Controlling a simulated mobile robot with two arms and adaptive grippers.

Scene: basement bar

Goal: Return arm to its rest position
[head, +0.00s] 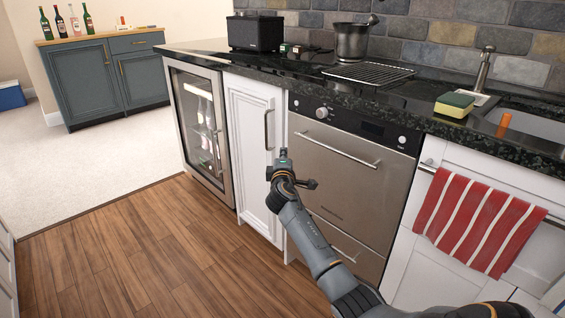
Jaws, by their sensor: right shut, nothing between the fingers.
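My right gripper (283,156) is in front of the white cabinet door (253,158), just below the door's metal handle (268,130). It is shut and holds nothing. My right arm comes in from the lower right and reaches up and to the left, in front of the dishwasher (330,165). Whether the gripper touches the door or handle I cannot tell. My left gripper is not in view.
A red striped towel (478,222) hangs at right. A glass-door fridge (198,125) stands left. The wooden floor (120,250) is clear.

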